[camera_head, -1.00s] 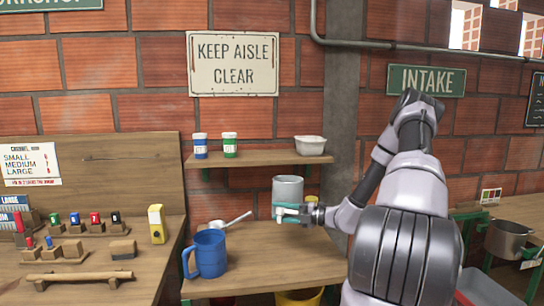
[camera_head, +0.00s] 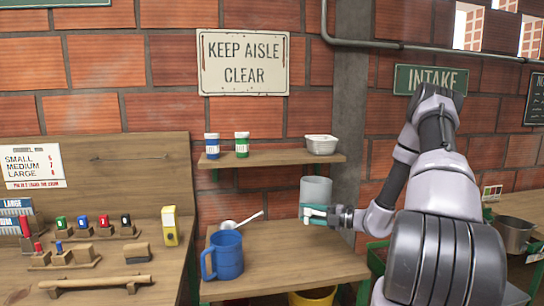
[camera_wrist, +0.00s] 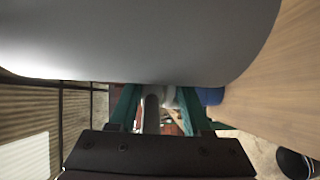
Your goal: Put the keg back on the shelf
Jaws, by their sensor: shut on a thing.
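The keg is a plain grey cylinder (camera_head: 316,189), upright near the back right of the wooden table (camera_head: 290,260). My gripper (camera_head: 318,213), with teal fingers, is shut on the keg's lower part. I cannot tell whether the keg touches the tabletop. In the wrist view the keg (camera_wrist: 140,40) fills the top, and my teal fingers (camera_wrist: 158,105) show below it. The wall shelf (camera_head: 270,159) is up and to the left of the keg. It bears a blue-labelled jar (camera_head: 212,146), a green-labelled jar (camera_head: 242,144) and a white tub (camera_head: 321,144) at its right end.
A blue mug (camera_head: 228,256) and a white scoop (camera_head: 240,220) are on the table, left of the keg. A concrete pillar (camera_head: 351,120) rises behind and right of the keg. The shelf is clear between the green-labelled jar and the tub. A yellow bin (camera_head: 312,297) is under the table.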

